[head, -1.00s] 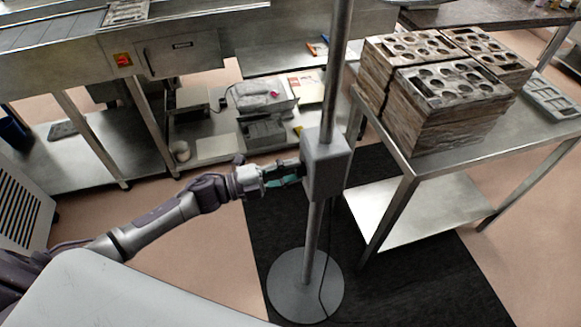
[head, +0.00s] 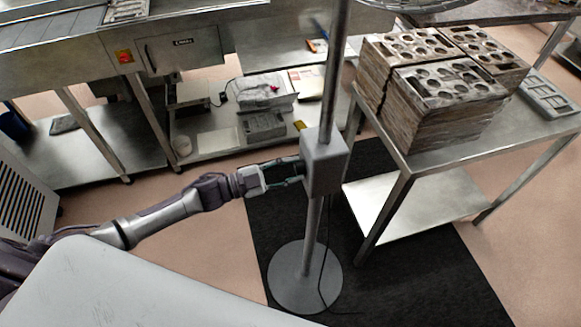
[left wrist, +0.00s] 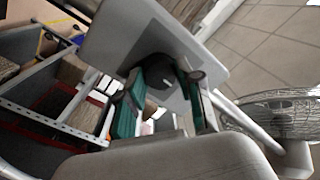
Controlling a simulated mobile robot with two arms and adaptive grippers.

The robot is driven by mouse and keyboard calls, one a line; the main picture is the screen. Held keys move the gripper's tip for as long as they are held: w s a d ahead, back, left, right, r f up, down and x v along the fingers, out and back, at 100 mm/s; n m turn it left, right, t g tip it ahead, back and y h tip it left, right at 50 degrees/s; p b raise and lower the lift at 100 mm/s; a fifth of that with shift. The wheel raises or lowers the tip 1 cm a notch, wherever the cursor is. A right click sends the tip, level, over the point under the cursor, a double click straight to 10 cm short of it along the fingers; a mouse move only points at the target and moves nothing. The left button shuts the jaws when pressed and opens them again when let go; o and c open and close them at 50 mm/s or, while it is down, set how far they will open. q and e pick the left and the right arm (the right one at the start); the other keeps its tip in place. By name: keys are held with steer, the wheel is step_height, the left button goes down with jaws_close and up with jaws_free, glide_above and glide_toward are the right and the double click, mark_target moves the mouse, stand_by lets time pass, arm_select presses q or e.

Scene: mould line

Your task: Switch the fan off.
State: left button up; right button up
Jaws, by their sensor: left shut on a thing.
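The fan stands on a round grey base (head: 290,280) with an upright pole. A grey control box (head: 326,165) is fixed on the pole. The lower edge of the fan's wire cage (head: 418,5) shows at the top of the head view; the cage also shows in the left wrist view (left wrist: 285,112). My left gripper (head: 298,172) is at the left side of the box. In the left wrist view, its teal fingers (left wrist: 167,80) are shut on a dark round knob (left wrist: 158,72) on the box's face (left wrist: 140,30). The knob's setting cannot be read. My right gripper is out of view.
A steel table (head: 425,160) with stacked moulds (head: 445,105) stands close to the right of the pole. A steel bench with a lower shelf (head: 215,140) is behind. A dark mat (head: 400,265) lies under the fan; a cable runs down from the box.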

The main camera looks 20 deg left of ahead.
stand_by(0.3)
arm_select(q)
steer(key=o, duration=1.2)
steer(key=shift+c, duration=0.2)
steer(key=v, duration=1.2)
steer(key=shift+f, duration=0.1)
